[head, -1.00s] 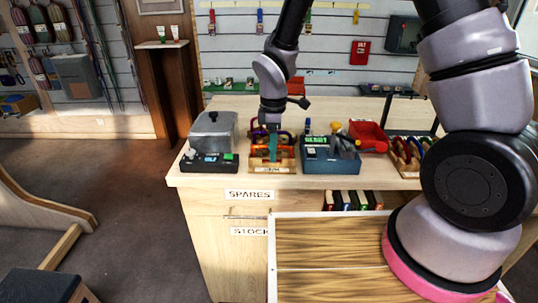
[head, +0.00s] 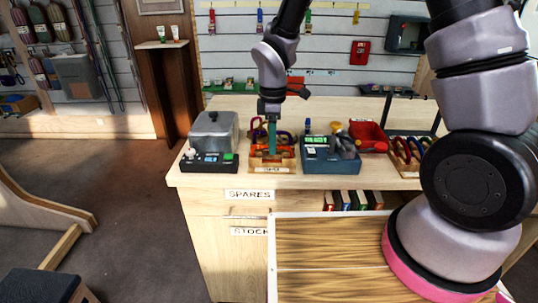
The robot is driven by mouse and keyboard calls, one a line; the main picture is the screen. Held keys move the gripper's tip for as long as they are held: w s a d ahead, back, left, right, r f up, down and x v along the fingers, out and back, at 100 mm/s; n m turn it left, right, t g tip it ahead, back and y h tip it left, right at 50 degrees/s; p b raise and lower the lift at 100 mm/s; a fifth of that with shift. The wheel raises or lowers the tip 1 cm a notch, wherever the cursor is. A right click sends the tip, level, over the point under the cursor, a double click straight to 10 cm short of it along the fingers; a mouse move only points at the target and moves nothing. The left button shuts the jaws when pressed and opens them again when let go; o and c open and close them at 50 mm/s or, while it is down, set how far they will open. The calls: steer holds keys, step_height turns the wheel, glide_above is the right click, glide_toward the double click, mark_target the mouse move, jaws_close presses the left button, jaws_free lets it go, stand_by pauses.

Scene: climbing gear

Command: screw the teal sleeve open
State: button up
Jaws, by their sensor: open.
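My gripper (head: 271,116) points straight down over the wooden carabiner rack (head: 258,168) on the bench. The rack holds several coloured carabiners, including an orange one (head: 283,153) and purple ones. A narrow upright teal part (head: 272,138) shows directly below my gripper, in line with its fingers. At this size I cannot tell whether it is the teal sleeve, or whether the fingers touch it. My fingertips are too small to make out clearly.
A grey-lidded box on a black base (head: 212,138) stands left of the rack. The bench front edge is clear.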

steer(key=shift+s, duration=0.75)
steer(key=shift+f, duration=0.1)
steer(key=shift+f, duration=1.35)
steer(key=shift+w, duration=0.1)
steer(key=shift+w, duration=0.7)
steer(key=shift+r, duration=0.1)
steer(key=shift+a+r, duration=0.1)
steer(key=shift+r, duration=1.25)
